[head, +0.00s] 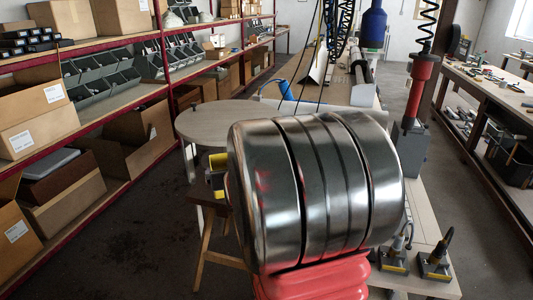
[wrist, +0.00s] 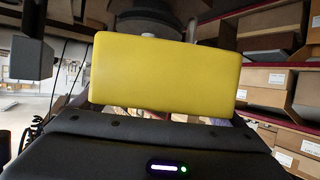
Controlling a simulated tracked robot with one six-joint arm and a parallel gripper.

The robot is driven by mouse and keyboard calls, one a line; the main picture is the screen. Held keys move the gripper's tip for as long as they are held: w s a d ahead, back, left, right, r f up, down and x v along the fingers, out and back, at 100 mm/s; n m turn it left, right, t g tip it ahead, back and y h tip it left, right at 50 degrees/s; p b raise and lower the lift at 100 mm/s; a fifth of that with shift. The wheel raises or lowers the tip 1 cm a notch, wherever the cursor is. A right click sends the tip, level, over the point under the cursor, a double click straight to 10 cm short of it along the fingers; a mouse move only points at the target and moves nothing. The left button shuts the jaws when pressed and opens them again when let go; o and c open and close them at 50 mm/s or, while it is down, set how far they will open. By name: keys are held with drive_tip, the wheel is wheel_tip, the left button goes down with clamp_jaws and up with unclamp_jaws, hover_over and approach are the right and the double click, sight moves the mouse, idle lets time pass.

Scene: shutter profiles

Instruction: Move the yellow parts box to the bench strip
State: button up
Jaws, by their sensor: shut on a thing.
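The yellow parts box (wrist: 165,70) fills the middle of the wrist view, plain and smooth-sided. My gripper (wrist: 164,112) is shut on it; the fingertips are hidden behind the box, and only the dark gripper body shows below. In the head view, a small yellow patch of the box (head: 218,160) with a dark gripper part across it shows left of my arm, above a wooden stool. My arm hides the rest. A long pale bench (head: 425,215) runs away behind my arm; I cannot tell which part is the bench strip.
A round-topped table (head: 215,122) and a wooden stool (head: 205,250) stand close by the box. Red-framed shelves (head: 110,105) with cartons line the left. A workbench (head: 480,88) with tools is at right. Hoses and a red hanging tool (head: 418,90) hang over the bench.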

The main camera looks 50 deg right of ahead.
drive_tip(key=w+a+f+n+y, duration=0.1)
drive_tip(key=a+f+n+y, duration=0.1)
drive_tip(key=a, duration=0.9)
drive_tip(key=w+a+f+n+t+y, duration=0.1)
drive_tip(key=a+f, duration=0.3)
drive_tip(key=a, duration=0.7)
drive_tip(key=w+a+f+n+t+y, duration=0.1)
drive_tip(key=w+a+f+n+y, duration=0.2)
drive_tip(key=a, duration=0.8)
drive_tip(key=shift+a+y, duration=0.4)
drive_tip(key=shift+y, duration=0.2)
drive_tip(key=shift+w, duration=0.25)
